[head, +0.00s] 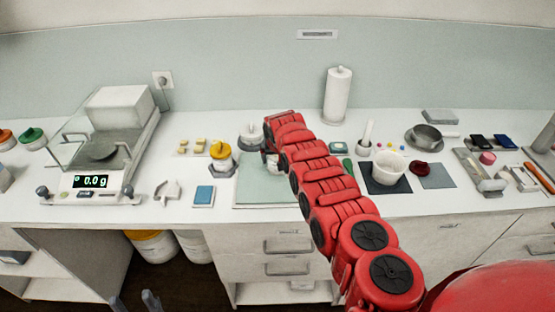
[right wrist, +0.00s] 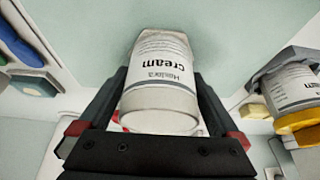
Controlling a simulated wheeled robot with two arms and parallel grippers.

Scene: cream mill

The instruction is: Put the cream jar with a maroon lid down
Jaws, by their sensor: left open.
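A white jar labelled "cream" (right wrist: 162,75) is between the fingers of my right gripper (right wrist: 162,92) in the right wrist view. Both fingertips appear to touch its sides. The near end of the jar looks pale, and no maroon lid shows on it. Its far end is over or on a pale green surface; I cannot tell whether it touches. In the head view my red right arm reaches to the pale green mat (head: 250,188) and mostly hides the gripper and jar. A small maroon round piece (head: 422,168) lies at the right. My left gripper (head: 135,302) is open and empty, low at the left.
A yellow-lidded jar (head: 221,155) stands left of the mat, beside a grey-white item (head: 250,133). A scale (head: 95,180) is at the left. A white bowl (head: 390,167) on a dark mat and a paper roll (head: 338,95) are right. The mat's front left is clear.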

